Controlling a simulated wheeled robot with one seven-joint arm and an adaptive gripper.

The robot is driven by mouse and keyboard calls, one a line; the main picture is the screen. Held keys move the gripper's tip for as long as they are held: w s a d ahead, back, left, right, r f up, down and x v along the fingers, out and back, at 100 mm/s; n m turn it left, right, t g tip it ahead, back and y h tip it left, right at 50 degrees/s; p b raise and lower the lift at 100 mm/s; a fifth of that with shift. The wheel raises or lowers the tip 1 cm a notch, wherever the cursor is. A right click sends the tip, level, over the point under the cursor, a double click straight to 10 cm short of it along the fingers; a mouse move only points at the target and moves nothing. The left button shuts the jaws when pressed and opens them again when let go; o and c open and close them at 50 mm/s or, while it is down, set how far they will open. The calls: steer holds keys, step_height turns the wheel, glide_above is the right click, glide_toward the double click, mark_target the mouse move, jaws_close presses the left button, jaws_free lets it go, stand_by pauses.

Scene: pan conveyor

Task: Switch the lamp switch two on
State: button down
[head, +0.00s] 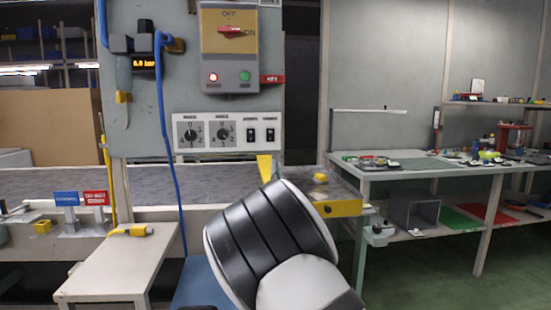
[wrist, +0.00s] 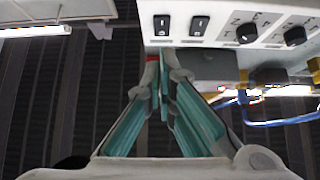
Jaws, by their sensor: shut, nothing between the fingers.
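A pale control panel (head: 227,132) carries two black rocker switches side by side at its right end. The left switch (head: 251,135) and right switch (head: 270,134) have labels above them too small to read. In the wrist view the panel is turned around, with the two switches (wrist: 162,25) and (wrist: 199,25) at the top, left of the knobs. My gripper (wrist: 163,78) is shut and empty, its tips below the switches in the picture and apart from them. I cannot tell either switch's position. In the head view my arm hides the gripper.
Two rotary knobs (head: 190,134) and (head: 222,133) sit beside the switches. A yellow box with a red OFF/ON handle (head: 231,32) is above. A blue hose (head: 163,120) hangs left. A conveyor (head: 60,183) and workbench (head: 440,165) flank the panel.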

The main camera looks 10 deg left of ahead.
steer(key=shift+v, duration=1.35)
steer(key=shift+w+f, duration=0.15)
steer(key=shift+f, duration=0.05)
steer(key=w+d+m+g+h, duration=0.4)
steer(key=d+m+h, duration=0.15)
steer(key=d, duration=0.55)
steer(key=s+d+f+g+h, duration=0.1)
steer(key=s+d+g, duration=0.5)
steer(key=d, duration=0.3)
steer(key=s+d+f+n+g, duration=0.1)
steer(key=s+d+f+g, duration=0.3)
steer(key=s, duration=1.3)
steer(key=s+d+f+n+g, duration=0.15)
steer(key=s+g, duration=0.45)
steer(key=s, duration=1.2)
steer(key=s+d+f+g, duration=0.3)
steer(key=s+g, duration=0.2)
steer(key=s, duration=1.2)
step_height(320, 180, up, 26)
steer(key=t+p, duration=0.3)
steer(key=p, duration=2.1)
steer(key=shift+s+d+f+t+h+p, duration=0.2)
steer(key=shift+s+d+t+h+p, duration=0.15)
steer(key=shift+s+d+t, duration=0.1)
